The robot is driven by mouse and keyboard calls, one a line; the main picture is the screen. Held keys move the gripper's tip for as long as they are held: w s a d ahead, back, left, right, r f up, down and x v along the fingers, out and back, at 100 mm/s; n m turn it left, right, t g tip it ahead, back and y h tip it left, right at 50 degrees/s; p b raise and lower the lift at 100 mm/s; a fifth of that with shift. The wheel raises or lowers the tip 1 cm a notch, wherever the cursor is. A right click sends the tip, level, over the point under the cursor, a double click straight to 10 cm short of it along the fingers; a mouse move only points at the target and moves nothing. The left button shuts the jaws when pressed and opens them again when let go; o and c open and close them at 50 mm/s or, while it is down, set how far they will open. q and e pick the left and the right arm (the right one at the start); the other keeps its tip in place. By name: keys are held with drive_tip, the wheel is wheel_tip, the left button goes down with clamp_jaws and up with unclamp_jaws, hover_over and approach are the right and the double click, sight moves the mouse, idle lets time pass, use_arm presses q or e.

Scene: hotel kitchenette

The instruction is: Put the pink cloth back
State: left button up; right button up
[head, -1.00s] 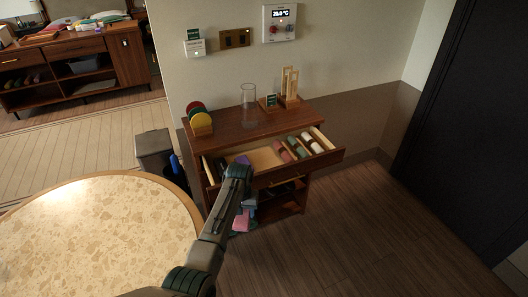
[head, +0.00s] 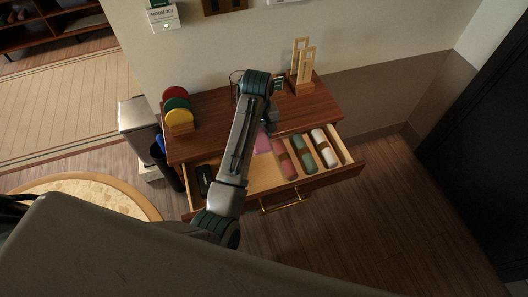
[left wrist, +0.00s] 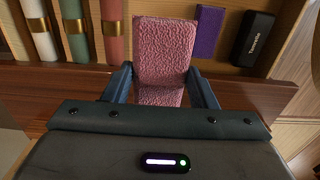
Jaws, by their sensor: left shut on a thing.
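The pink cloth (left wrist: 165,50) is a folded, textured block in the left wrist view. My left gripper (left wrist: 162,90) is shut on it, with one finger on each side. In the head view my left gripper (head: 268,122) is over the back of the open drawer (head: 265,178), and a pink patch of the cloth (head: 262,144) shows beside it. The cloth is over the drawer between the rolled cloths and a purple cloth (left wrist: 207,33). I cannot tell whether it touches the drawer floor. My right gripper is not in view.
The drawer holds red (head: 283,160), green (head: 303,156) and white (head: 324,149) banded rolls at right, and a black case (left wrist: 252,38) at the other end. Coloured discs (head: 177,108) in a holder and a wooden stand (head: 303,66) are on the cabinet top (head: 215,125).

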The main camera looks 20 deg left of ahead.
use_arm(q)
drive_tip(key=f, duration=0.4)
drive_tip(key=f+p, duration=0.1)
drive_tip(key=f, duration=0.3)
drive_tip(key=f+p, duration=0.1)
drive_tip(key=f, duration=0.3)
drive_tip(key=shift+s+f, duration=0.25)
drive_tip(key=shift+f, duration=0.75)
wheel_tip(320, 180, down, 3)
drive_tip(key=shift+f, duration=0.2)
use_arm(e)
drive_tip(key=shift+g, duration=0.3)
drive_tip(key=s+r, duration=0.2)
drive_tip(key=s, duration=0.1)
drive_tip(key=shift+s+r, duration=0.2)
